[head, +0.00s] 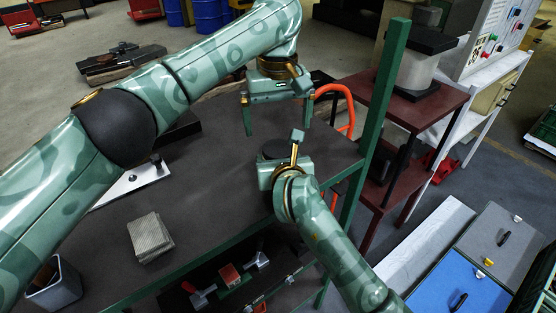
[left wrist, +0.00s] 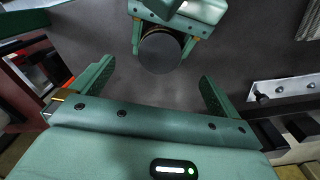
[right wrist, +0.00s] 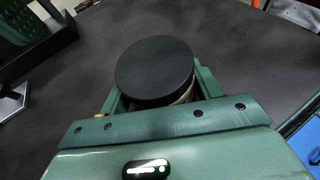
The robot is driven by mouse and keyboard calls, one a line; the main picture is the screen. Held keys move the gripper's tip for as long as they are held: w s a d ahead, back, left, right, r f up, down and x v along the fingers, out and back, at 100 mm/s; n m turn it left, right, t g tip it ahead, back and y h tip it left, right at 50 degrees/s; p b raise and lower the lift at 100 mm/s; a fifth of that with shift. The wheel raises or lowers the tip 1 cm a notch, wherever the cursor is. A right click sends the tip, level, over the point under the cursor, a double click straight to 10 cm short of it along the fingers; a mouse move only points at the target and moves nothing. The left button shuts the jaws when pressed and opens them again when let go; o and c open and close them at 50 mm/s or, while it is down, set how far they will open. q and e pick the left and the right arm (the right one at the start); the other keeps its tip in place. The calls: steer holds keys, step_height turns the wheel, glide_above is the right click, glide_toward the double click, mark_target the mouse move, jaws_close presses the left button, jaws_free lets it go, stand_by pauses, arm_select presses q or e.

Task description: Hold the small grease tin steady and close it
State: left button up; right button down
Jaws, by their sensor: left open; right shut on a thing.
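The small grease tin shows as a black round top (right wrist: 155,70) over a brass-coloured side in the right wrist view. In the head view its dark top (head: 276,150) is partly hidden by my right gripper. My right gripper (head: 279,166) is shut on the tin's side, at the right part of the dark table. The black top covers the tin; I cannot tell whether it is fully seated. My left gripper (head: 277,116) is open and empty above and beyond the tin, fingers pointing down. In the left wrist view the tin's top (left wrist: 160,53) lies ahead of the open fingers, apart from them.
A stack of grey plates (head: 149,237) lies on the table (head: 205,215) at the left. A pale plate with a black knob (head: 132,184) lies behind it. The middle table is clear.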

mark_target(278, 148)
arm_select(q)
step_height(278, 148, up, 10)
steer(key=shift+r, duration=0.2)
arm_select(e)
steer(key=shift+c, duration=1.2)
jaws_free()
arm_select(q)
steer(key=shift+r+p, duration=0.55)
arm_select(e)
steer(key=v, duration=1.6)
steer(key=shift+r, duration=0.15)
